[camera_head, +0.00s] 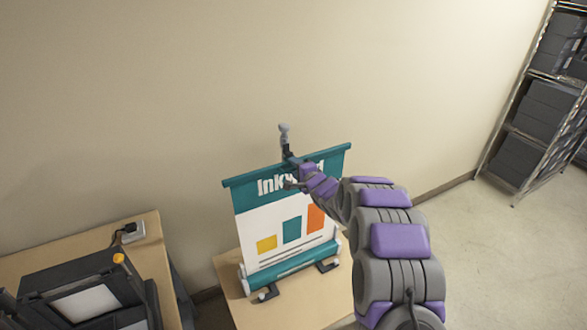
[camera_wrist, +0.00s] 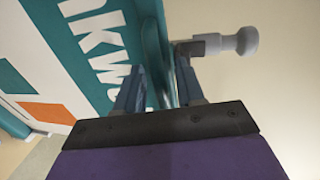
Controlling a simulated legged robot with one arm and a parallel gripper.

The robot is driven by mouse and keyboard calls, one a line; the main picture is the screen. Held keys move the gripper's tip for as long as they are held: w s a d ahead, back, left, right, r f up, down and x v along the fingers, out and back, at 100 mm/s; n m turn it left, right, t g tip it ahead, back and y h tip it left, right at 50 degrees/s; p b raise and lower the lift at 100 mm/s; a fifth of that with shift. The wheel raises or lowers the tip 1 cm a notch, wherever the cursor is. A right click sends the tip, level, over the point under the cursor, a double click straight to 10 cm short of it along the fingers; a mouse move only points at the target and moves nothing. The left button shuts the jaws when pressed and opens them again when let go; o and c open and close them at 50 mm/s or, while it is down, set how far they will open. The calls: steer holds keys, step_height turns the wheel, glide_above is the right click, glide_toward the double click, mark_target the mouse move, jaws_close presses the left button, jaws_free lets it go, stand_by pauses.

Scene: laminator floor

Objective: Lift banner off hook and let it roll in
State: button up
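The banner (camera_head: 284,222) is pulled up, white with a teal header and coloured blocks. Its teal top bar (camera_head: 335,151) is slightly tilted in the head view. The grey-knobbed hook post (camera_head: 284,135) stands at the bar's middle; the wrist view shows its knob (camera_wrist: 240,41) and dark bracket right beside my fingers. My gripper (camera_head: 290,172) is at the bar's middle, covering part of the lettering. In the wrist view the bar (camera_wrist: 154,45) runs between the two fingers of my gripper (camera_wrist: 160,75). Whether both fingers press on it is unclear, as is the bar's seat in the hook.
The banner's teal base (camera_head: 292,270) stands on dark feet on a small wooden table (camera_head: 237,300). A dark laminator (camera_head: 85,290) sits on a desk at the left. A metal shelf (camera_head: 535,125) with dark boxes stands far right. Floor right of my arm is clear.

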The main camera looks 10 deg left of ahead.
steer(key=shift+w+a, duration=0.1)
steer(key=shift+w, duration=0.2)
steer(key=shift+a+f, duration=0.1)
steer(key=shift+a, duration=0.25)
steer(key=shift+c, duration=1.4)
steer(key=shift+d, duration=0.25)
jaws_close()
